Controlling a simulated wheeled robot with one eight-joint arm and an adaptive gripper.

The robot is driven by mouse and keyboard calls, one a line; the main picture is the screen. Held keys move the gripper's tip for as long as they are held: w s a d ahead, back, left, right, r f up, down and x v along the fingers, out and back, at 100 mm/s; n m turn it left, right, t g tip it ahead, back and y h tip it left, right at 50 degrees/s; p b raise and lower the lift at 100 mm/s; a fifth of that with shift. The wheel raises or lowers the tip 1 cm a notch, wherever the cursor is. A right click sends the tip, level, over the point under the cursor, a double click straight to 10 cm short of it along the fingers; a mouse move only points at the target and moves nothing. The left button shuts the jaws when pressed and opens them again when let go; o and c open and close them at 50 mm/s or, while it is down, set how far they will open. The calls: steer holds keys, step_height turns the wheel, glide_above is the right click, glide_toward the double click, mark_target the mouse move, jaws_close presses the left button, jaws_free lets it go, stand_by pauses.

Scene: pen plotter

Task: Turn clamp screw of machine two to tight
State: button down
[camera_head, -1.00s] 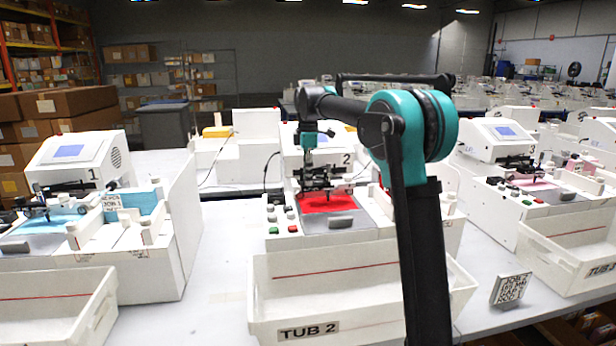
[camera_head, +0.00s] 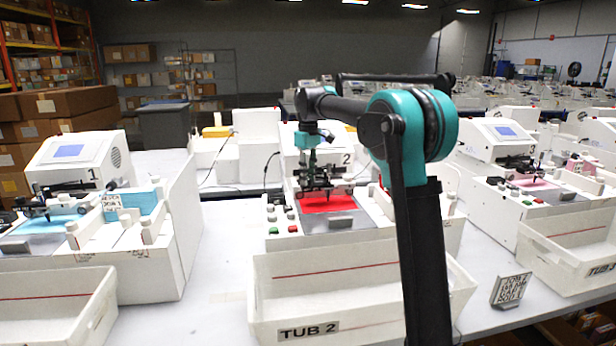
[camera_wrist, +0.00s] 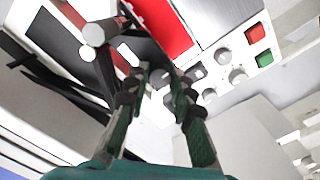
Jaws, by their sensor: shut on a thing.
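Machine two (camera_head: 345,158) stands in the middle of the table, with a red sheet (camera_head: 325,203) on its bed. The red sheet also shows at the top of the wrist view (camera_wrist: 165,28). My gripper (camera_head: 316,182) is down at the dark pen carriage above the red sheet. In the wrist view my gripper's fingers (camera_wrist: 160,80) are shut on a small part between their tips, apparently the clamp screw. The fingers mostly cover the screw, so its turned position cannot be read.
Grey knobs and red and green buttons (camera_wrist: 261,45) sit on machine two's panel, close to my gripper. Tub 2 (camera_head: 360,318) stands in front. Machine one (camera_head: 75,165) is at the left and machine three (camera_head: 510,135) at the right. A code plate (camera_head: 511,290) stands on the table.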

steer(key=m, duration=0.4)
steer(key=shift+m, duration=2.8)
steer(key=c, duration=1.3)
jaws_free()
step_height(320, 180, up, 12)
